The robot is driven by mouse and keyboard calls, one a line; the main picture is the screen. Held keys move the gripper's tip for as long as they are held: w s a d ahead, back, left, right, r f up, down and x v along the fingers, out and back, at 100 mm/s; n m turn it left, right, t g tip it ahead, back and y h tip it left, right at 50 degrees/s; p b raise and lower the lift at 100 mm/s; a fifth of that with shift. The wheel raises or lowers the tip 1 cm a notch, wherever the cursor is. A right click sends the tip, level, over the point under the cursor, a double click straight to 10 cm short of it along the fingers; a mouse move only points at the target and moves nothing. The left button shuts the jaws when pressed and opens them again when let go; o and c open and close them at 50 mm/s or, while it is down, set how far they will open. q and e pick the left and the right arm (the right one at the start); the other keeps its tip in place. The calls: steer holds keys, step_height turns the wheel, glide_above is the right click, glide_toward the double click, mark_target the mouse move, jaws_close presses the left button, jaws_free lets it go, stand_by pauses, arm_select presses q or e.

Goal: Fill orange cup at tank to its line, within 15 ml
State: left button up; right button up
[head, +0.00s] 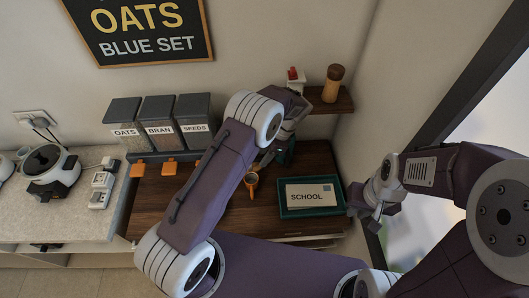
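The small orange cup (251,181) stands on the dark wooden counter, just right of my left forearm. My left arm reaches up across the counter, and its gripper (271,152) is above and right of the cup, partly hidden by my own arm. Whether its fingers are open or shut does not show. A dark green object (287,155), mostly behind that gripper, may be the tank; I cannot tell. The cup's line and any liquid in it are too small to see. My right gripper (371,213) hangs at the right, beyond the counter's right end, with its finger opening unclear.
Bins marked oats, bran and seeds (160,125) with orange levers stand at the left back. A teal tray (310,211) with a "SCHOOL" card lies at the right. A wall shelf (330,100) holds a wooden mill (332,84). A round appliance (48,168) sits far left.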

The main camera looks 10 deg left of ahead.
arm_select(q)
steer(key=shift+s+a, duration=0.1)
jaws_close()
steer(key=s+m+t, duration=0.1)
steer(key=m, duration=0.2)
steer(key=shift+s, duration=0.1)
jaws_free()
